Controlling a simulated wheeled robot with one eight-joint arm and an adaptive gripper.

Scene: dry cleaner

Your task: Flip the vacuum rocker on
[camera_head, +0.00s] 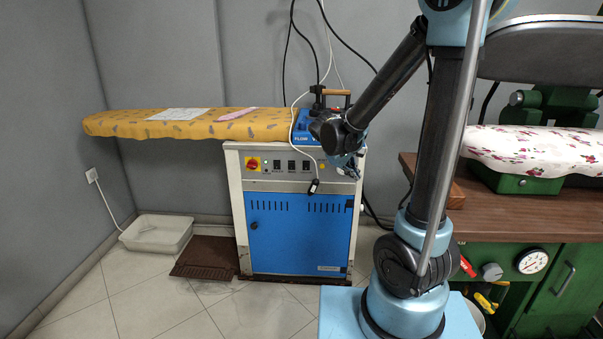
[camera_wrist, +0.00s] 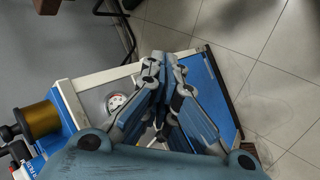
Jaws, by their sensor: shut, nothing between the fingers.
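The white and blue cabinet (camera_head: 300,230) stands against the wall, with a control panel along its upper front. My gripper (camera_head: 347,170) is at the right end of the panel, right of the rockers. In the wrist view my gripper (camera_wrist: 164,66) is shut and empty, over the cabinet's front; the blue door (camera_wrist: 211,88) shows beside it. The rockers cannot be made out there.
A round gauge (camera_wrist: 115,101) is left of the fingers in the wrist view. A yellow ironing board (camera_head: 170,124) extends left above the cabinet. A wooden counter (camera_head: 510,195) stands right; a tub (camera_head: 157,233) sits left.

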